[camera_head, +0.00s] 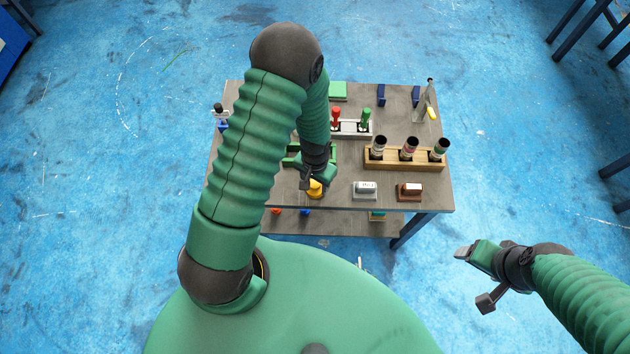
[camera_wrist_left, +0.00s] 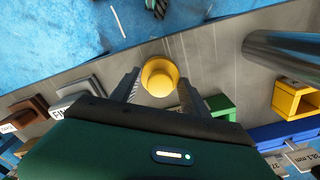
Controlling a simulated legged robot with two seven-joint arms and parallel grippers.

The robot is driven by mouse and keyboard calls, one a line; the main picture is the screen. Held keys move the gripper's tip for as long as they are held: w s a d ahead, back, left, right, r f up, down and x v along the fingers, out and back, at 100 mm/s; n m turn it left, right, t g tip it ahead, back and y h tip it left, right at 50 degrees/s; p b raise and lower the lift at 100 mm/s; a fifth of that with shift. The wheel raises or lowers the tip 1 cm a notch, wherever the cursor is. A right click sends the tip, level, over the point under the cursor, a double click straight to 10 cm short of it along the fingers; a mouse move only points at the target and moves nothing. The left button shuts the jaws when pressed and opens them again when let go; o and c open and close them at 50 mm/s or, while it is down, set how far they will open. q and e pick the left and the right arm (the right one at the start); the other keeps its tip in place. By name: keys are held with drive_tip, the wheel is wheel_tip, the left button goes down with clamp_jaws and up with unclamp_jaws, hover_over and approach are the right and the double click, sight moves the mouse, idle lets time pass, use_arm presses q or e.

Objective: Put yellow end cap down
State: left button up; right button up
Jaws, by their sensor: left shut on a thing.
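The yellow end cap (camera_head: 316,188) is near the front edge of the table (camera_head: 335,199), left of its middle. My left gripper (camera_head: 314,181) comes down over it and is shut on it. In the left wrist view the round yellow end cap (camera_wrist_left: 160,77) sits between the two dark fingers of the left gripper (camera_wrist_left: 157,92). Whether the cap touches the tabletop I cannot tell. My right gripper (camera_head: 474,277) is open and empty, off the table at the lower right.
A grey labelled block (camera_head: 365,191) and a brown one (camera_head: 410,192) stand right of the cap. A green holder (camera_head: 292,160) is partly hidden by my left arm. Red and green handles (camera_head: 366,118) stand farther back.

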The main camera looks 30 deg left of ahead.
use_arm(q)
drive_tip(key=shift+d, duration=0.3)
drive_tip(key=shift+f, duration=0.1)
drive_tip(key=shift+a+f+b, duration=0.1)
drive_tip(key=shift+f+b, duration=0.25)
drive_tip(key=shift+f, duration=0.05)
drive_tip(key=shift+a, duration=0.1)
use_arm(e)
drive_tip(key=shift+d+f, duration=0.1)
drive_tip(key=shift+f, duration=0.25)
use_arm(q)
drive_tip(key=o, duration=1.5)
use_arm(e)
drive_tip(key=shift+d, duration=0.2)
use_arm(q)
drive_tip(key=o, duration=0.5)
drive_tip(key=shift+c, duration=0.2)
use_arm(e)
drive_tip(key=shift+a, duration=0.1)
